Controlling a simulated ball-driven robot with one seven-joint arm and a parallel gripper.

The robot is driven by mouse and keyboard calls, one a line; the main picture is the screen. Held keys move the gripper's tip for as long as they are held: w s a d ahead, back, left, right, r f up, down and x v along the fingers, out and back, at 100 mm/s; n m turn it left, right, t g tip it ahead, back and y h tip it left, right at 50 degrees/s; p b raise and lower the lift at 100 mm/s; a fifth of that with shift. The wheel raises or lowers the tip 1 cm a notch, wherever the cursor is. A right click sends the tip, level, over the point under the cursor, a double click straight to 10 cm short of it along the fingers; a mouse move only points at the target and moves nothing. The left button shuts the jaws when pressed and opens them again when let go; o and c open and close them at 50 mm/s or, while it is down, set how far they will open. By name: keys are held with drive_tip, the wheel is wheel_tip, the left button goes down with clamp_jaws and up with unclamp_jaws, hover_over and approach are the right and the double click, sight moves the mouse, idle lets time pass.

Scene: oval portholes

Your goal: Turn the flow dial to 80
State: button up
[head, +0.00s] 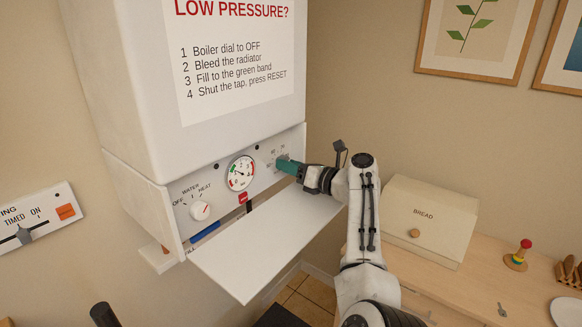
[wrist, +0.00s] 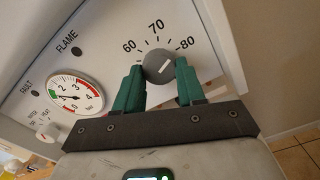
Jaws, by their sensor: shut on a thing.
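The grey round flow dial (wrist: 157,66) is on the white boiler panel, with 60, 70 and 80 printed around it in the wrist view. A short white mark on the dial slants to the upper right, towards the 80 side; its exact reading is hard to tell. My gripper (head: 281,163) is at the right end of the panel in the head view and hides the dial there. In the wrist view its two green fingers (wrist: 159,76) are shut on the dial, one on each side.
The pressure gauge (head: 241,173) and a white WATER/HEAT knob (head: 200,211) are left of the dial. A white flap (head: 262,245) sticks out below the panel. A bread box (head: 420,215) stands on the wooden counter to the right.

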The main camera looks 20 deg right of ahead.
drive_tip(key=shift+f+m, duration=0.2)
drive_tip(key=shift+m, duration=2)
drive_tip(key=o, duration=1)
drive_tip(key=shift+r, duration=0.15)
drive_tip(key=shift+o, duration=0.2)
drive_tip(key=shift+s, duration=0.1)
drive_tip(key=b+v, duration=0.1)
drive_tip(key=v, duration=0.9)
drive_tip(key=shift+s+d+b, duration=0.2)
drive_tip(key=shift+s+b, duration=0.05)
drive_tip(key=shift+b, duration=0.15)
